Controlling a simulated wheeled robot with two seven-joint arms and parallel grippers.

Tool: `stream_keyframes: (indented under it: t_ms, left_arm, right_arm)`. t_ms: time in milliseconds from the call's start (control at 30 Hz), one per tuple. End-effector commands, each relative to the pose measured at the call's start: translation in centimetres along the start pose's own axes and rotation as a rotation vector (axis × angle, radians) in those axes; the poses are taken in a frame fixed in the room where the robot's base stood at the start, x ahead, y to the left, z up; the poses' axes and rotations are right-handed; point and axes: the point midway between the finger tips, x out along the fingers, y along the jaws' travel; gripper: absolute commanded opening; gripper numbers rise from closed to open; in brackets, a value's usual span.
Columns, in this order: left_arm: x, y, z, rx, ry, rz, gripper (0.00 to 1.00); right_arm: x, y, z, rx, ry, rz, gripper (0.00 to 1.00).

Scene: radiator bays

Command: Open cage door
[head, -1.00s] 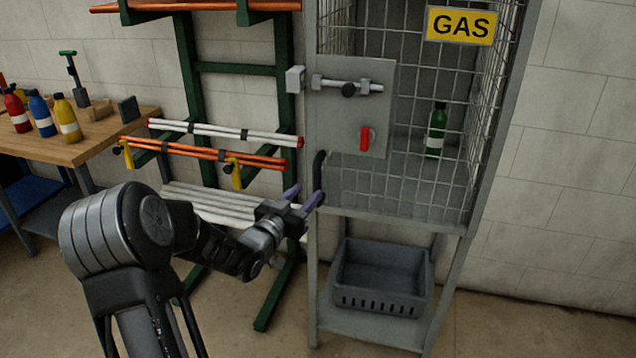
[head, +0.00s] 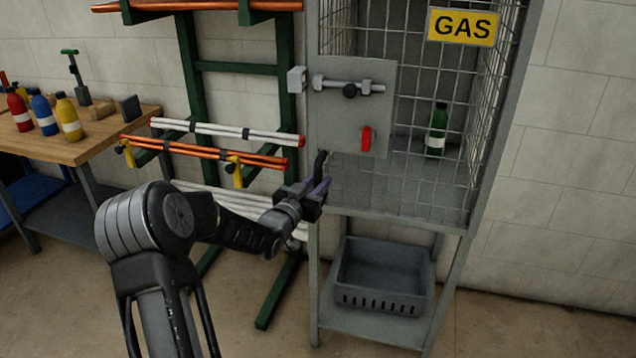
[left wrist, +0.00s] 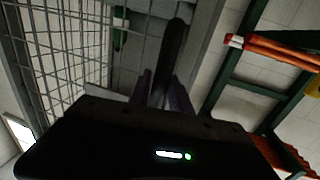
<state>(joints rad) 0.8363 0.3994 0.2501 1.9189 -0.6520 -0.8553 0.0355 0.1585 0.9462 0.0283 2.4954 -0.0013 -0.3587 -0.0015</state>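The gas cage door is wire mesh with a grey plate (head: 345,125) and appears closed against its frame. A sliding bolt (head: 335,86) with a dark knob sits on the plate; its left end appears short of the keeper block (head: 297,79). A red catch (head: 366,139) points up and down. My left gripper (head: 316,187) is at the black door handle (head: 320,162), at the door's lower left edge. In the left wrist view the purple fingers (left wrist: 165,92) stand apart on either side of the handle (left wrist: 172,50). My right gripper is in neither view.
A green bottle (head: 437,130) stands inside the cage. A grey crate (head: 382,300) sits on the shelf below. A green rack (head: 235,67) with pipes is close left of the cage. A wooden bench (head: 85,145) with bottles is further left.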

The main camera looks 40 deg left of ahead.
Motion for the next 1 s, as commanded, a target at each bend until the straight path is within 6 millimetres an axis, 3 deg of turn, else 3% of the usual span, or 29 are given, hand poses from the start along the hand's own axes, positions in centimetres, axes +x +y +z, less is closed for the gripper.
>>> stream_keyframes:
  t_ms: [267, 1000]
  left_arm:
    - [-0.02, -0.01, 0.0, 0.0, 0.0, 0.0, 0.01]
    - [-0.02, 0.0, 0.02, 0.0, 0.0, 0.0, 0.0]
  right_arm:
    - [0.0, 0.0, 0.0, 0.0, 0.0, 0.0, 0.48]
    - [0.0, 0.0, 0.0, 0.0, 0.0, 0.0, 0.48]
